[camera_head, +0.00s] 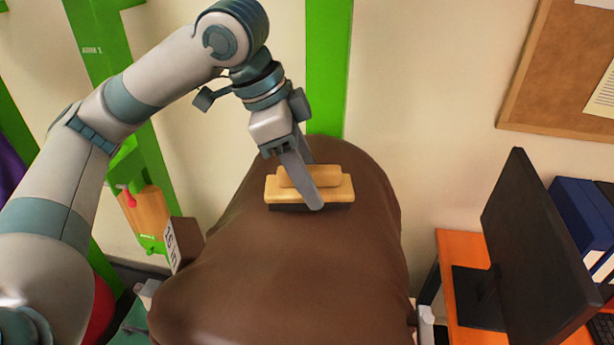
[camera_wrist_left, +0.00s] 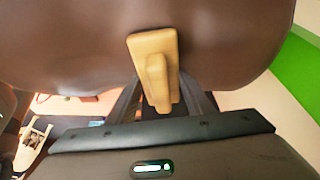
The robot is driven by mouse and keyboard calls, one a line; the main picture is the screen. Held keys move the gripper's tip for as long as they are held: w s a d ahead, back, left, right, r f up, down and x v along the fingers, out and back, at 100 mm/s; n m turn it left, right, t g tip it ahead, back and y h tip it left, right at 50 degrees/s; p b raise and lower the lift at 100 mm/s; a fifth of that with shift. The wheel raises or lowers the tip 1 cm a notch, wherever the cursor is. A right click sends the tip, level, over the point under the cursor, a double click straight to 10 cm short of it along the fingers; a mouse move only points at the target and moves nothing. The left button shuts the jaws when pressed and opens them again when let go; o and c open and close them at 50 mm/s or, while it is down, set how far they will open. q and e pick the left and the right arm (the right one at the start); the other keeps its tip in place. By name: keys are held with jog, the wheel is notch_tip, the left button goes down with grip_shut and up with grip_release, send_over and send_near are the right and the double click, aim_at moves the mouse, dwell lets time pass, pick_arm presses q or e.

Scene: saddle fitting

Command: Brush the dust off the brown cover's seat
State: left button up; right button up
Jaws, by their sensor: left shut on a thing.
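The brown cover (camera_head: 290,275) is draped over a large rounded form in the middle of the head view. It also fills the top of the left wrist view (camera_wrist_left: 70,40). A brush (camera_head: 338,190) with a pale wooden body and dark bristles is at the far upper part of the cover. My left gripper (camera_head: 313,190) is shut on the brush's raised grip, with a finger in front of it. The brush also shows between the fingers in the left wrist view (camera_wrist_left: 155,55). The bristles seem to meet the cover. I cannot make out dust. My right gripper is not in view.
An orange desk (camera_head: 460,255) with a black monitor (camera_head: 535,250) and blue binders (camera_head: 580,220) stands at the right. A brown box (camera_head: 185,243) is left of the cover. A green post (camera_head: 328,70) and pale wall are behind. A cork board (camera_head: 560,75) hangs upper right.

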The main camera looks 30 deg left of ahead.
pick_arm(q)
notch_tip(320, 180, up, 3)
jog(key=p, duration=0.3)
jog(key=shift+r+p, duration=0.2)
jog(key=shift+p, duration=0.15)
jog(key=shift+r+p, duration=0.6)
jog(key=shift+r, duration=0.65)
jog(key=shift+r, duration=0.1)
jog(key=shift+r, duration=1.45)
